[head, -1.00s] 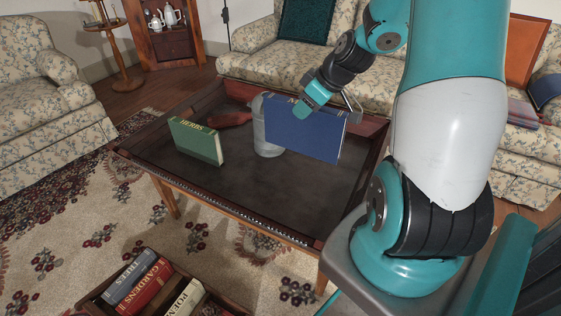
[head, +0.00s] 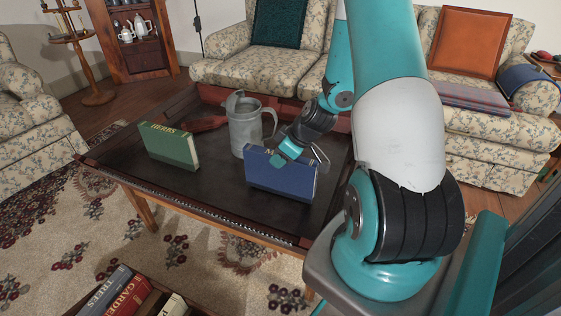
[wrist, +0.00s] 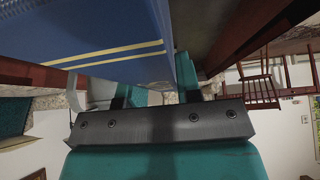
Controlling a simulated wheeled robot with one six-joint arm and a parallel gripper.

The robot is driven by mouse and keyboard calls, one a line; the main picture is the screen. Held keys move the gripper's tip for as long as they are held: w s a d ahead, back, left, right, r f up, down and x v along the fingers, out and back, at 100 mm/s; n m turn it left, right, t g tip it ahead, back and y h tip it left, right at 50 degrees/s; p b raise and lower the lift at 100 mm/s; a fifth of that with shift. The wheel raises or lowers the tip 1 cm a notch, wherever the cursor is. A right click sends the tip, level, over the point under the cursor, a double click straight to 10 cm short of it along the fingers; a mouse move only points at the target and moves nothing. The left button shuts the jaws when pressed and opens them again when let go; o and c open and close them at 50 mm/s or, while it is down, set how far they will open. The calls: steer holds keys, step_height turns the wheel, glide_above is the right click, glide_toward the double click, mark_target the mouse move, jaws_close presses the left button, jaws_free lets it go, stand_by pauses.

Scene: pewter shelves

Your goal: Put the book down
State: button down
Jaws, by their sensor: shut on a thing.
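The blue book (head: 282,178) stands upright at the right part of the dark table (head: 215,190) in the head view. Its lower edge looks at or very near the table top; I cannot tell whether it touches. My gripper (head: 291,150) is shut on the book's top edge. In the wrist view the blue cover with yellow lines (wrist: 95,30) fills the upper left, between the fingers of my gripper (wrist: 165,92).
A green book titled HERBS (head: 168,146) stands at the table's left. A grey metal pitcher (head: 245,128) stands just behind the blue book, with a reddish-brown object (head: 203,123) to its left. A crate of books (head: 150,300) sits on the floor in front.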

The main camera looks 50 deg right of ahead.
steer(key=shift+f, duration=0.35)
steer(key=shift+f, duration=0.2)
steer(key=c, duration=0.8)
jaws_free()
steer(key=shift+r, duration=0.15)
